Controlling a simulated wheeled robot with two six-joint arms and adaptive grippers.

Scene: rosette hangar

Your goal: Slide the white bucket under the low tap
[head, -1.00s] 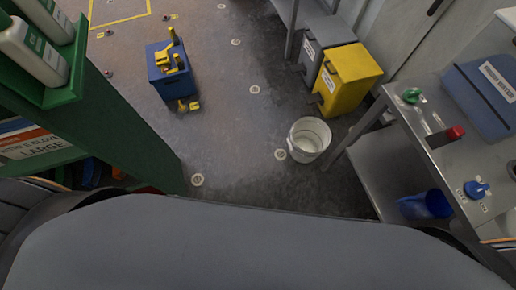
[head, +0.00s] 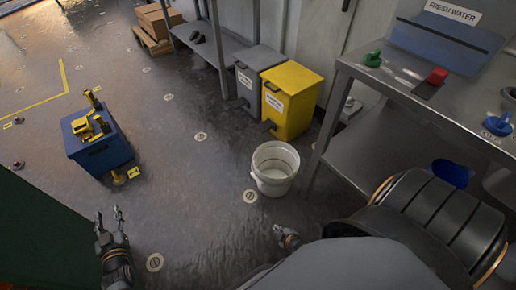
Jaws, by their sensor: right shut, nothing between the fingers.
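The white bucket (head: 275,168) stands upright on the floor, just left of the steel bench's near leg. It is open at the top and looks empty. My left gripper (head: 108,216) is at the lower left with its fingers apart and empty, well away from the bucket. My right gripper (head: 281,232) is low in the picture, in front of the bucket and apart from it, shut on nothing. I cannot make out a low tap for certain. A small pale fitting (head: 350,108) shows low by the wall, behind the bench.
A steel bench (head: 345,150) with green, red and blue knobs stands at the right. A yellow bin (head: 290,100) and a grey bin (head: 256,85) stand behind the bucket. A blue box (head: 98,150) with yellow tools stands at the left. Floor between is clear.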

